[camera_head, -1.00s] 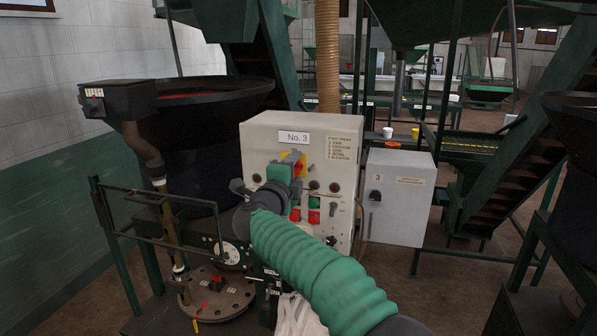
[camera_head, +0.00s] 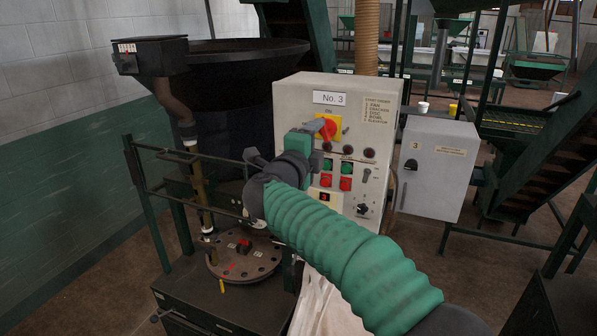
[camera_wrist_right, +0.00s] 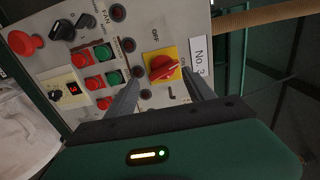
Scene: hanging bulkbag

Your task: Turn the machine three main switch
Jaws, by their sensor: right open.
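The machine three main switch is a red rotary knob on a yellow plate (camera_head: 328,128), high on the grey control box (camera_head: 290,95) labelled "No. 3". My right gripper (camera_head: 316,127) reaches up to it from the lower left and hides part of its left side. In the right wrist view the red knob (camera_wrist_right: 163,68) lies between the two open finger tips (camera_wrist_right: 161,82), a little beyond them. "OFF" is printed beside the yellow plate. I cannot tell whether a finger touches the knob. My left gripper is not in view.
Below the switch are red and green buttons (camera_head: 345,184), dark lamps and small selector knobs. A second grey box (camera_head: 430,165) marked "3" stands to the right. A dark hopper (camera_head: 230,110) and green railing (camera_head: 190,190) are to the left.

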